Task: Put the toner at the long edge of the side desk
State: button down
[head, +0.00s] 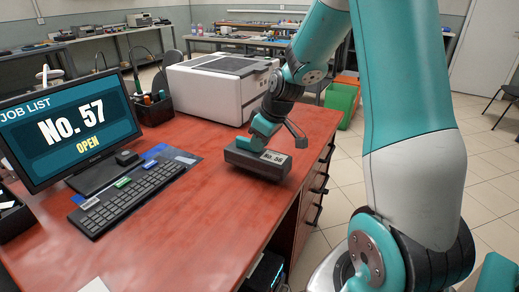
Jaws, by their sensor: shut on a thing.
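The toner (252,163), a dark grey box with a white label reading "No. 56", is at the right long edge of the red desk (200,215). My gripper (262,138) comes down on it from above and is shut on it. The toner looks level, at or just above the desk top; I cannot tell whether it touches. The fingertips are partly hidden by the gripper's own body.
A monitor (70,122) reading "No. 57 OPEN" and a keyboard (128,195) stand at the left. A white printer (218,85) fills the far end. Drawers with dark handles (318,187) line the right side. The desk's near middle is clear.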

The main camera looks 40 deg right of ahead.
aim_at(257, 154)
jog(key=shift+f, duration=1)
jog(key=shift+f, duration=0.15)
jog(key=c, duration=1.1)
grip_release()
jog(key=shift+o, duration=0.2)
